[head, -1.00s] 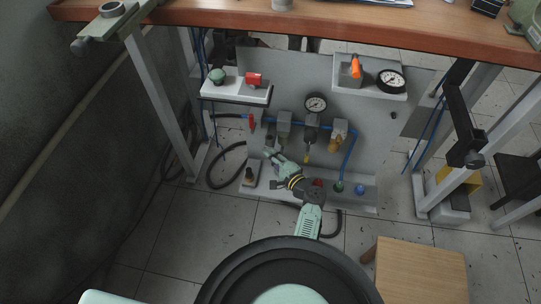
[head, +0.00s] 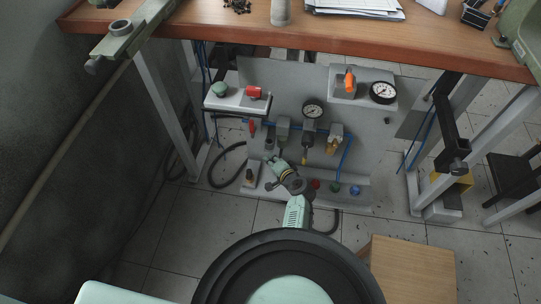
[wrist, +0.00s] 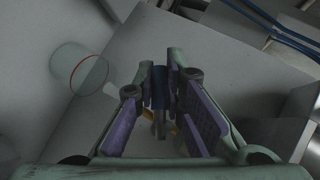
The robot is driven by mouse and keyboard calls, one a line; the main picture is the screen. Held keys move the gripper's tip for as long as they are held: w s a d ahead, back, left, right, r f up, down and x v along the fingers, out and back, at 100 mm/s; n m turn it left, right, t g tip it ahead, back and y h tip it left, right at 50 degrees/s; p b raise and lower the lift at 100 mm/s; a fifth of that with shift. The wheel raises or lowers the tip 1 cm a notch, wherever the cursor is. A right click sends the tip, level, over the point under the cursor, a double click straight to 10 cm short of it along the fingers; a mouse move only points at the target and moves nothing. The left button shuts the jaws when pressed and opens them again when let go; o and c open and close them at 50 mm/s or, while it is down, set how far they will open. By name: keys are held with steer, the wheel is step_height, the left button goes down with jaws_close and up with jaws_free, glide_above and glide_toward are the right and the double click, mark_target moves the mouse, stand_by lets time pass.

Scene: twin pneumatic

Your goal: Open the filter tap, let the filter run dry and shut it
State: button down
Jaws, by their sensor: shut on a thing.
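The filter (head: 282,131) hangs on the grey panel, left of the round gauge in the middle row. My gripper (head: 269,159) is just below the filter in the head view. In the wrist view my gripper (wrist: 160,92) has its fingers on either side of a small dark blue piece (wrist: 158,86). It is shut on this piece, which appears to be the filter tap. The tap's turn position is hard to see. Whether water runs from the filter cannot be told. A clear cylinder with a red ring (wrist: 80,70) shows at left in the wrist view.
A red handle (head: 251,127) is left of the filter, and a gauge (head: 312,110) and a brass-coloured unit (head: 333,144) are right. The workbench (head: 300,40) overhangs above. A wooden stool (head: 410,268) stands at front right.

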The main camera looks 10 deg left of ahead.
steer(key=h+p, duration=0.1)
steer(key=n+h+p, duration=0.1)
steer(key=shift+d+f+g+p, duration=0.2)
steer(key=shift+d+g+p, duration=0.1)
steer(key=shift+p, duration=0.05)
steer(key=shift+d+f+n+h+p, duration=0.1)
steer(key=shift+f+n+h+p, duration=0.2)
steer(key=shift+h+p, duration=0.15)
steer(key=c, duration=1.7)
jaws_free()
steer(key=shift+o, duration=0.2)
steer(key=shift+s+r, duration=0.1)
steer(key=v, duration=1.1)
steer(key=shift+s+d+r, duration=0.2)
steer(key=shift+s+r, duration=0.05)
